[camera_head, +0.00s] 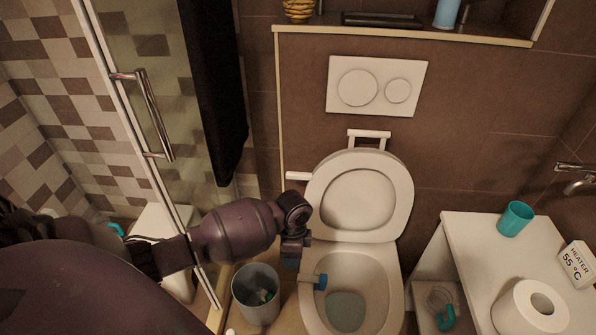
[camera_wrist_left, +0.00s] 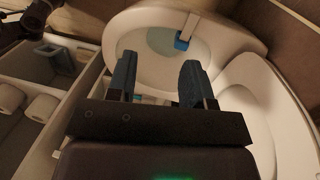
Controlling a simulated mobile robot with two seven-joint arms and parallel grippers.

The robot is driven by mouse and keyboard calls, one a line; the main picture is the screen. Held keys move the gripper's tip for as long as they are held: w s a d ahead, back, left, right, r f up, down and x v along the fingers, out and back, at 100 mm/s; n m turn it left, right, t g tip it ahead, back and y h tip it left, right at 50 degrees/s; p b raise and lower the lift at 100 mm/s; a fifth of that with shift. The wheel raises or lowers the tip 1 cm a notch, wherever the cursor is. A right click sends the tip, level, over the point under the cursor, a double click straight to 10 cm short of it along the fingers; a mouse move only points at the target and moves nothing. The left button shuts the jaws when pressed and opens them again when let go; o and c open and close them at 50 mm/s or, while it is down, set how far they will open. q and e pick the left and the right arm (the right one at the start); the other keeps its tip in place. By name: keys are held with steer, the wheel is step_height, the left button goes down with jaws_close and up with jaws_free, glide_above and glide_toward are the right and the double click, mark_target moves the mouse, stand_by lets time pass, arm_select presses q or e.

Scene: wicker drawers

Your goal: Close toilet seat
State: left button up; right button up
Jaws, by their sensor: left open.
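The white toilet has its seat (camera_head: 401,211) raised, leaning back toward the wall, with the lid (camera_head: 358,197) behind it. The open bowl (camera_head: 388,285) is below. My left gripper (camera_head: 291,260) is open and empty, pointing down beside the left of the bowl's rear, near the seat's hinge end. In the left wrist view, its two fingers (camera_wrist_left: 158,80) stand apart in front of the bowl (camera_wrist_left: 135,22), with the raised seat (camera_wrist_left: 243,112) to their right. Contact with the toilet cannot be told. My right gripper is out of view.
A rim block (camera_head: 320,282) hangs over the bowl's left rim. A bin (camera_head: 256,294) stands left of the toilet, near the glass shower door (camera_head: 150,110). A white cabinet (camera_head: 470,262) with a teal cup (camera_head: 515,219) and paper roll (camera_head: 530,308) stands right.

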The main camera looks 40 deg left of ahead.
arm_select(q)
steer(key=w+a+r+m, duration=0.1)
steer(key=w+a+r, duration=0.3)
steer(key=w, duration=0.3)
steer(key=w+a+r, duration=0.3)
steer(key=w+r, duration=0.1)
steer(key=w, duration=0.2)
glide_toward(298, 173)
steer(key=shift+t, duration=0.4)
steer(key=f, duration=0.2)
steer(key=f+b, duration=0.1)
steer(key=f, duration=0.2)
steer(key=s+f+b, duration=0.1)
steer(key=f, duration=0.2)
steer(key=shift+s+d, duration=0.1)
steer(key=shift+d, duration=0.05)
steer(key=shift+f, duration=0.6)
jaws_close()
